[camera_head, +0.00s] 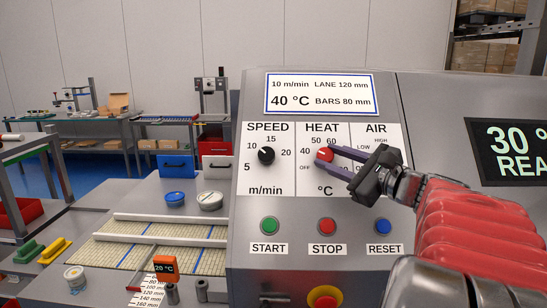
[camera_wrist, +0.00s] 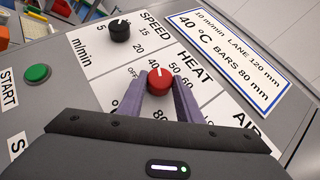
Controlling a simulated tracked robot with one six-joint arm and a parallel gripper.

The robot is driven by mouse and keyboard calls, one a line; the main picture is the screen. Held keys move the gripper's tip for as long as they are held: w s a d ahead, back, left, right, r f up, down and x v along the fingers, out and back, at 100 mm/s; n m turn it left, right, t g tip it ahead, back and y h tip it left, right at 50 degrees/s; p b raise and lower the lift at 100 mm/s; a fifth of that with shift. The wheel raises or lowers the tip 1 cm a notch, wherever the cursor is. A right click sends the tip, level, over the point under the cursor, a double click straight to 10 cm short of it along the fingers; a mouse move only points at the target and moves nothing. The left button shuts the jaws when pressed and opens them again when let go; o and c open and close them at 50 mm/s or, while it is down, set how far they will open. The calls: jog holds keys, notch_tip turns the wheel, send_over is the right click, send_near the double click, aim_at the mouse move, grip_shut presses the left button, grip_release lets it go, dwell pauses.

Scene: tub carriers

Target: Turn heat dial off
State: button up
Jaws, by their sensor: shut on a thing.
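The red heat dial (camera_head: 324,155) sits on the white HEAT scale of the sloped panel, between the SPEED and AIR scales. It also shows in the wrist view (camera_wrist: 159,83), where its white mark points up, roughly toward the 40 side of the scale. The OFF label (camera_head: 304,168) is at the lower left of the dial. My gripper (camera_head: 332,157) reaches in from the right, with its purple fingers on either side of the dial. In the wrist view the gripper (camera_wrist: 160,90) is shut on the dial. Part of the scale is hidden behind the fingers.
The black speed dial (camera_head: 266,155) is left of the heat dial. Green START (camera_head: 269,225), red STOP (camera_head: 327,226) and blue RESET (camera_head: 383,227) buttons are below. A sign (camera_head: 320,94) above reads 40 °C. A red-and-yellow knob (camera_head: 323,297) is at the bottom.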

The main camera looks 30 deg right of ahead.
jog(key=shift+c, duration=1.1)
jog(key=shift+n+g+y, duration=0.3)
jog(key=shift+n+y, duration=0.2)
jog(key=n+g+y, duration=0.1)
jog(key=n+y, duration=0.1)
jog(key=n, duration=0.1)
jog(key=shift+d+r+g, duration=0.1)
jog(key=shift+d+g, duration=0.1)
jog(key=shift+g, duration=0.2)
jog(key=n+g, duration=0.1)
jog(key=n+g+y, duration=0.1)
jog(key=n+g, duration=0.1)
jog(key=n+g+y, duration=0.1)
jog(key=n, duration=0.1)
jog(key=shift+w+d+r+g, duration=0.15)
jog(key=shift+w+r+g, duration=0.1)
jog(key=shift+g, duration=0.05)
jog(key=shift+n, duration=0.3)
jog(key=o, duration=1)
jog(key=shift+r, duration=0.1)
jog(key=shift+o, duration=0.2)
